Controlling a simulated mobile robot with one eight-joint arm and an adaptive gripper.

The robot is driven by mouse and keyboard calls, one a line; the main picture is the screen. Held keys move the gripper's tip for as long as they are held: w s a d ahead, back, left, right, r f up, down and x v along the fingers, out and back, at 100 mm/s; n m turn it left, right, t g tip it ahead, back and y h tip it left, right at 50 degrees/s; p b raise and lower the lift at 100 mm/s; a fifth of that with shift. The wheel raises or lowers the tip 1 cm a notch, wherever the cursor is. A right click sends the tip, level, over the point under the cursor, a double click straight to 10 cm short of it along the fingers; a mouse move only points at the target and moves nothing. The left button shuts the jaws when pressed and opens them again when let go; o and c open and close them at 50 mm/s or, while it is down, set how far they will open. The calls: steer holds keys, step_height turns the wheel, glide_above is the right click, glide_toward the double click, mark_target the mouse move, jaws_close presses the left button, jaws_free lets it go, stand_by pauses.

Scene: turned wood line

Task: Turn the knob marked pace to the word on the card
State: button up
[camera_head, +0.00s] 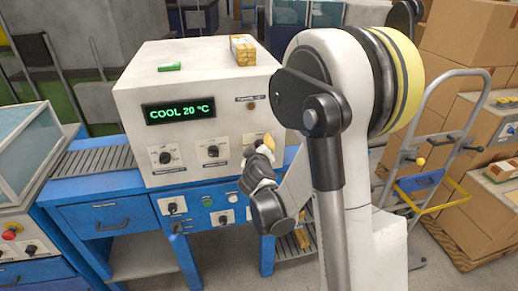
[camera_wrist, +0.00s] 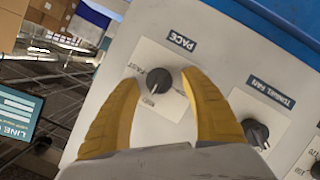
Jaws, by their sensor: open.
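In the head view my gripper (camera_head: 266,142) is at the right of the cream machine's (camera_head: 225,97) front and hides most of this knob. I cannot make out the card with the word.
A tunnel fan knob (camera_wrist: 256,133) sits beside the pace plate. The machine's display (camera_head: 180,110) reads COOL 20 °C. Two more knobs (camera_head: 213,151) are left of my gripper. A blue bench (camera_head: 100,217) stands below. A teal sign (camera_wrist: 15,115) starting with LINE is partly in view.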

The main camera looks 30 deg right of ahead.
jaws_close()
stand_by(0.5)
steer(key=m+y, duration=0.2)
steer(key=shift+d+r+m, duration=0.1)
steer(key=shift+d+m, duration=0.1)
steer(key=shift+m, duration=0.2)
steer(key=m+y, duration=0.2)
steer(key=m, duration=0.1)
steer(key=shift+d+t+b, duration=0.15)
steer(key=shift+t+b, duration=0.15)
steer(key=shift+b, duration=0.05)
steer(key=m+t+y+b, duration=0.1)
steer(key=m+y+b, duration=0.1)
steer(key=m, duration=0.1)
steer(key=m+t+y+b, duration=0.1)
steer(key=m+y+b, duration=0.1)
steer(key=m, duration=0.1)
steer(key=shift+s+d, duration=0.1)
steer(key=shift+d, duration=0.05)
steer(key=shift+m, duration=0.3)
